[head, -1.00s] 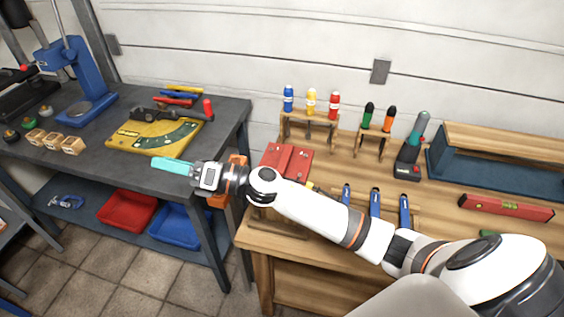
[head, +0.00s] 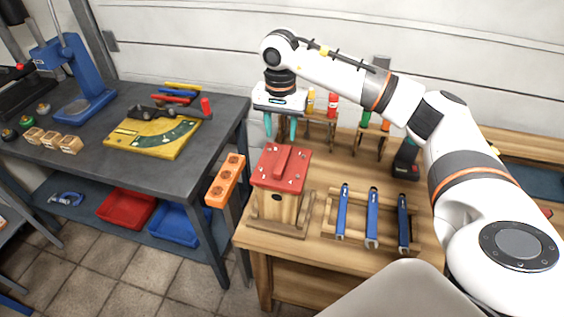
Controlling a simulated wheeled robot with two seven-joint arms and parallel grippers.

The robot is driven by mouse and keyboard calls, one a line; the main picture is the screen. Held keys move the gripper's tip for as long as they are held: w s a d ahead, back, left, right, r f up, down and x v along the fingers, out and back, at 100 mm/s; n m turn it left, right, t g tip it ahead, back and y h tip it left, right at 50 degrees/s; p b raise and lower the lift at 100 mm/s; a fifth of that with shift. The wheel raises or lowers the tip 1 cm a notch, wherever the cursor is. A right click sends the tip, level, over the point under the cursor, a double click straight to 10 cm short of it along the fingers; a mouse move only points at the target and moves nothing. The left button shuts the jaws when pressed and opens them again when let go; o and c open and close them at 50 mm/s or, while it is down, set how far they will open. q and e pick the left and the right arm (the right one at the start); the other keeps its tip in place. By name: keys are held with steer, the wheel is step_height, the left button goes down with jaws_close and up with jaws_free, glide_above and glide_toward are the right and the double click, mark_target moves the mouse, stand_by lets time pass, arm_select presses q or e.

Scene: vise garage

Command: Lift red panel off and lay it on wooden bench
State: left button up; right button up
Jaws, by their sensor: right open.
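The red panel (head: 267,180) lies on top of a small wooden box (head: 278,208) and has a raised red grip bar and several light fasteners. The box stands in a wooden frame on the left part of the wooden bench (head: 262,243). My right gripper (head: 281,137) points down with its teal fingers apart, above and just behind the red panel in the picture. Nothing shows between the fingers, and their tips are close to the panel's back edge. Whether they touch it I cannot tell. My left gripper is not in view.
Blue-handled tools (head: 372,217) lie in a rack right of the box. An orange holder (head: 226,181) sits at the bench's left edge. Bottles and screwdrivers stand behind. A grey table (head: 90,171) with a yellow plate (head: 150,138) is at left. Bare bench shows along the front.

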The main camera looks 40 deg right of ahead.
mark_target(282, 159)
step_height(282, 159, down, 3)
steer(key=shift+p, duration=0.4)
steer(key=f+p, duration=0.1)
steer(key=f, duration=0.1)
steer(key=s+f+p, duration=0.1)
steer(key=f+p, duration=0.1)
steer(key=shift+f, duration=0.65)
jaws_close()
